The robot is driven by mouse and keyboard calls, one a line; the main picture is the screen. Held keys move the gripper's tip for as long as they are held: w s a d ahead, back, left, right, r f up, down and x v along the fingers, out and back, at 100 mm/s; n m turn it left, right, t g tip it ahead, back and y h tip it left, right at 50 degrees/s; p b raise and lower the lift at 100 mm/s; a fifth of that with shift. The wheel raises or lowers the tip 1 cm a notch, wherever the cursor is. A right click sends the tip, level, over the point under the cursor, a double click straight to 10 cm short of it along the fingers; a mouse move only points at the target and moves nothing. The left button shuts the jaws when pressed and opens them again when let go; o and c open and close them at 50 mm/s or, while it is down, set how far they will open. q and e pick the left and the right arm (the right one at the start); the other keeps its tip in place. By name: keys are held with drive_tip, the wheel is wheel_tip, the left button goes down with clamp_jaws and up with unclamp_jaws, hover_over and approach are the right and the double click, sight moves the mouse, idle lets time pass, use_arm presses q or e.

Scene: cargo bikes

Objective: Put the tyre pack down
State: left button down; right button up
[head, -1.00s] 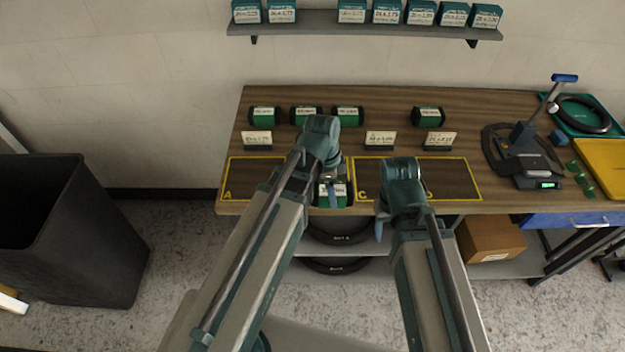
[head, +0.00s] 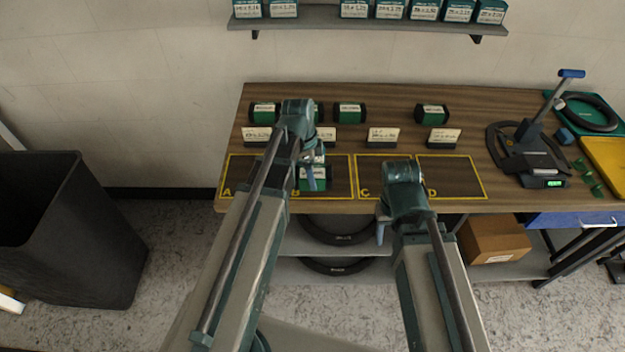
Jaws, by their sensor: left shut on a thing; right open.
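My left gripper (head: 311,178) is shut on a green and black tyre pack (head: 314,184) with a white label. The pack is over the yellow-outlined area B (head: 338,184), toward its left side; I cannot tell whether it touches the bench. My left arm covers part of area A (head: 235,175) and of B's left side. My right gripper (head: 382,226) is open and empty, in front of the bench edge near area C (head: 372,168). Area D (head: 450,178) is empty.
Several similar packs, such as this one (head: 349,113), stand at the back of the bench (head: 390,97), behind white label cards (head: 383,135). A black clamp tool (head: 527,152) is at right. A shelf (head: 350,24) of boxes hangs above. A dark bin (head: 75,230) stands left.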

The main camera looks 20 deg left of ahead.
use_arm(q)
drive_tip(key=shift+f, duration=0.8)
use_arm(e)
drive_tip(key=shift+f, duration=0.8)
use_arm(q)
drive_tip(key=shift+b, duration=0.3)
drive_tip(key=shift+f, duration=0.15)
unclamp_jaws()
use_arm(e)
drive_tip(key=shift+f, duration=0.1)
use_arm(q)
drive_tip(key=r+p, duration=0.4)
drive_tip(key=a+r+p, duration=0.1)
drive_tip(key=r+p, duration=0.7)
drive_tip(key=shift+s+a+r, duration=0.2)
drive_tip(key=shift+s+a, duration=0.05)
drive_tip(key=shift+a, duration=0.05)
drive_tip(key=s+d+n+y, duration=0.3)
drive_tip(key=s+d+n, duration=0.8)
drive_tip(key=s+d, duration=0.2)
drive_tip(key=shift+s+d+g, duration=0.2)
drive_tip(key=shift+d+g, duration=0.1)
use_arm(e)
wheel_tip(320, 180, up, 12)
